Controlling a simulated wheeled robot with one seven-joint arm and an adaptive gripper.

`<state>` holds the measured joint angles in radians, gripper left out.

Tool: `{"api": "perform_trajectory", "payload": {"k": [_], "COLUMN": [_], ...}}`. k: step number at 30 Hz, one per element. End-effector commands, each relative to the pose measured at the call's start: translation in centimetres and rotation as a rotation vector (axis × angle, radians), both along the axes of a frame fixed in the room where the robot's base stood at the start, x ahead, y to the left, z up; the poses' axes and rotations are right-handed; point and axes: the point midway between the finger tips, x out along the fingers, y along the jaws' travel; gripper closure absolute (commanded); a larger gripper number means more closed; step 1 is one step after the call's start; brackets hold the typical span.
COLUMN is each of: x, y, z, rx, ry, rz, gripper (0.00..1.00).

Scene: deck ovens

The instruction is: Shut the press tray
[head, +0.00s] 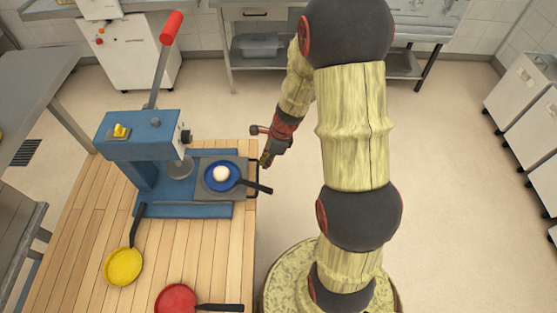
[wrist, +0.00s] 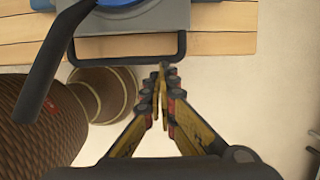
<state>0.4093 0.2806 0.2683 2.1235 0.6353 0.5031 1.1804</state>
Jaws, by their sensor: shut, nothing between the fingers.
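The blue press (head: 150,145) stands on a wooden table with its red-tipped lever raised. Its grey press tray (head: 236,166) is slid out to the right. A blue pan (head: 209,184) with a white dough ball (head: 221,174) sits on the tray, its dark handle pointing right. The tray's dark loop handle (head: 257,172) is at the tray's outer end and also shows in the wrist view (wrist: 110,64). My gripper (head: 265,163) is shut and empty beside that handle. In the wrist view its fingertips (wrist: 162,68) are at the handle's outer bar; I cannot tell whether they touch.
A yellow pan (head: 123,267) and a red pan (head: 176,299) lie on the table (head: 75,245) in front of the press. A steel bench (head: 330,65) stands at the back, with white cabinets (head: 520,85) at the right.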

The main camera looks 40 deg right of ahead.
Motion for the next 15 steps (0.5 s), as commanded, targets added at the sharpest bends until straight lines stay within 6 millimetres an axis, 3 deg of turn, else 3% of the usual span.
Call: {"api": "perform_trajectory", "payload": {"k": [7,15], "x": [3.3,4.6], "y": [5.0,6.9], "z": [0.4,0.1], "rx": [0.0,-0.001], "ry": [0.0,-0.001], "rz": [0.005,0.0], "gripper": [1.0,1.0]}}
